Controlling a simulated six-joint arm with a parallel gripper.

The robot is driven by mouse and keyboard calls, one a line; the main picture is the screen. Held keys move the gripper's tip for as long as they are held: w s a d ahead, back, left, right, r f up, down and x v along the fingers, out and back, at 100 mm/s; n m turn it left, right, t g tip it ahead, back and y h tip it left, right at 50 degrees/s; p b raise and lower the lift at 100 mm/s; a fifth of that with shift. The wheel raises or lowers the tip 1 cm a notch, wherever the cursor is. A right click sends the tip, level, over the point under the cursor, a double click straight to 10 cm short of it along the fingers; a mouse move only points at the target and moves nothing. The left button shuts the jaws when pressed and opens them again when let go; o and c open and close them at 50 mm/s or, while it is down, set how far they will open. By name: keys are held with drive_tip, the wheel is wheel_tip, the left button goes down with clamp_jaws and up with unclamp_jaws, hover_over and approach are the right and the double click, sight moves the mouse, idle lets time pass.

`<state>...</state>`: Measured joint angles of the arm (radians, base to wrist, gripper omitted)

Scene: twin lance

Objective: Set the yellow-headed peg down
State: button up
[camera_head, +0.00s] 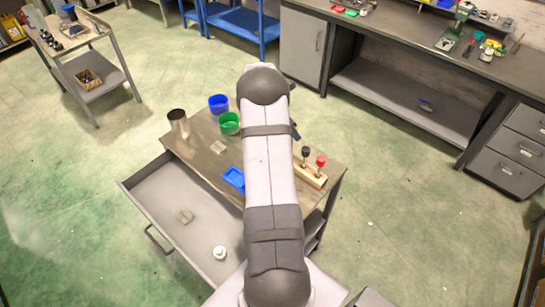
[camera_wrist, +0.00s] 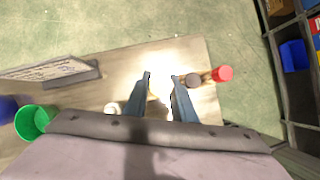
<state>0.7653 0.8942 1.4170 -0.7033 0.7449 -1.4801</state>
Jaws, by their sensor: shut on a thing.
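My gripper (camera_wrist: 161,78) shows in the wrist view, its two dark fingers pointing over the wooden tabletop. The fingers are shut on a pale thing in strong glare, which I take to be the yellow-headed peg; its head colour is washed out. A dark-headed peg (camera_wrist: 193,80) and a red-headed peg (camera_wrist: 223,73) stand just right of the fingers. In the head view the dark-headed peg (camera_head: 305,151) and red-headed peg (camera_head: 320,161) stand in a pale wooden block (camera_head: 311,179). My arm hides the gripper and the held peg there.
A green cup (camera_head: 229,124), a blue cup (camera_head: 218,103) and a metal can (camera_head: 178,122) stand at the table's far left. A blue tray (camera_head: 234,180) lies left of my arm. An open drawer (camera_head: 175,190) sticks out at the front left, with a white round thing (camera_head: 220,252) inside.

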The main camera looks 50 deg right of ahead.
drive_tip(key=w+a+f+n+t+b, duration=0.25)
drive_tip(key=w+a+b, duration=0.25)
drive_tip(key=w+a, duration=0.65)
drive_tip(key=w+a+f+n+t+b, duration=0.1)
drive_tip(key=w+a+n+b, duration=0.35)
drive_tip(key=w+a, duration=0.7)
drive_tip(key=s+a+f+b, duration=0.1)
drive_tip(key=s+a+b, duration=0.1)
drive_tip(key=a, duration=0.5)
drive_tip(key=s+a+f+b, duration=0.1)
drive_tip(key=s+a+b, duration=0.15)
drive_tip(key=a, duration=0.55)
drive_tip(key=s+f+m+g+p, duration=0.1)
drive_tip(key=s+f+m+g, duration=0.1)
drive_tip(key=s+m, duration=0.4)
drive_tip(key=s+g, duration=0.1)
drive_tip(key=s, duration=0.3)
drive_tip(key=shift+s+d, duration=0.25)
drive_tip(key=shift+d, duration=0.1)
wheel_tip(320, 180, down, 10)
drive_tip(key=p, duration=0.2)
drive_tip(key=shift+p, duration=0.35)
drive_tip(key=shift+f, duration=0.1)
